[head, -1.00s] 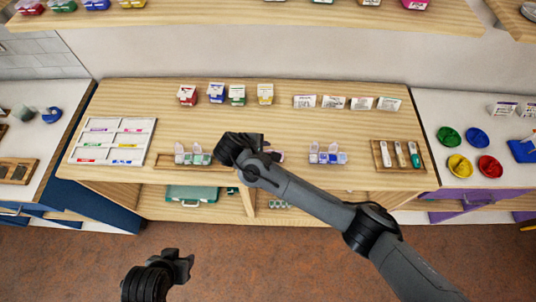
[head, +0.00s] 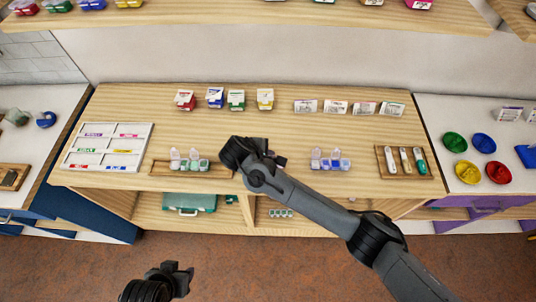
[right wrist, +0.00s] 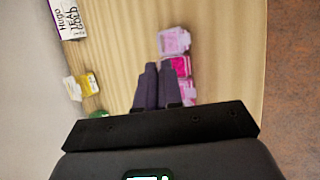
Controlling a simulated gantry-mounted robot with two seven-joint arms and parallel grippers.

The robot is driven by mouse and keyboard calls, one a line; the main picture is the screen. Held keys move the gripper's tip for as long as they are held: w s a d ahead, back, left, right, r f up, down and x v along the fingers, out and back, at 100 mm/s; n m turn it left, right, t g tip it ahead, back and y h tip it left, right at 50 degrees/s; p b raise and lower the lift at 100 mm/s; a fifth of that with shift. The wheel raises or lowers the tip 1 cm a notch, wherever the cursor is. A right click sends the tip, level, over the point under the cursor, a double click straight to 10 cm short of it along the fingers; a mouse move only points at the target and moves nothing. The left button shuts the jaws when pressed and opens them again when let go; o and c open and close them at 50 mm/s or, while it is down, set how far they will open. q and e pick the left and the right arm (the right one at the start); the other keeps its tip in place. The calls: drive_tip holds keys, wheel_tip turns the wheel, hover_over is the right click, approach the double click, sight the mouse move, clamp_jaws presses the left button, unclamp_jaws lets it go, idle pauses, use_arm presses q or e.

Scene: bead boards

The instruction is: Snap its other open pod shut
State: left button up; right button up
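A pink pod strip (right wrist: 180,66) lies on the wooden table in the right wrist view, with several pods in a row. Its far pod (right wrist: 174,42) looks pale and clear, and the middle one shows bright pink. Whether each lid is open is unclear. My right gripper (right wrist: 158,67) has its two fingers together, beside the strip, with nothing visible between them. My left gripper (head: 180,272) hangs low in front of the table, away from the strip.
A green pod strip (head: 193,165) with raised lids is on the left, and a blue one (head: 330,164) on the right. Small coloured boxes (head: 236,100) and cards (head: 335,107) stand behind. A labelled white board (head: 105,160) and a tool tray (head: 428,171) flank them.

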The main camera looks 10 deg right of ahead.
clamp_jaws()
drive_tip(key=shift+s+r+p, duration=0.1)
drive_tip(key=shift+r+p, duration=0.05)
drive_tip(key=shift+p, duration=0.4)
drive_tip(key=shift+s+t+p, duration=0.15)
drive_tip(key=shift+t+p, duration=0.35)
drive_tip(key=shift+p, duration=0.05)
drive_tip(key=shift+s+f+t, duration=0.1)
drive_tip(key=shift+f+t, duration=0.1)
drive_tip(key=shift+t, duration=0.2)
drive_tip(key=shift+s+a+f+m+t+h+p, duration=0.15)
drive_tip(key=shift+s+f+m+t+h+p, duration=0.1)
drive_tip(key=shift+f+m+t+h+p, duration=0.25)
drive_tip(key=shift+s+f+t+b, duration=0.35)
drive_tip(key=shift+s+t+b, duration=0.05)
drive_tip(key=shift+t, duration=0.7)
drive_tip(key=o, duration=0.5)
unclamp_jaws()
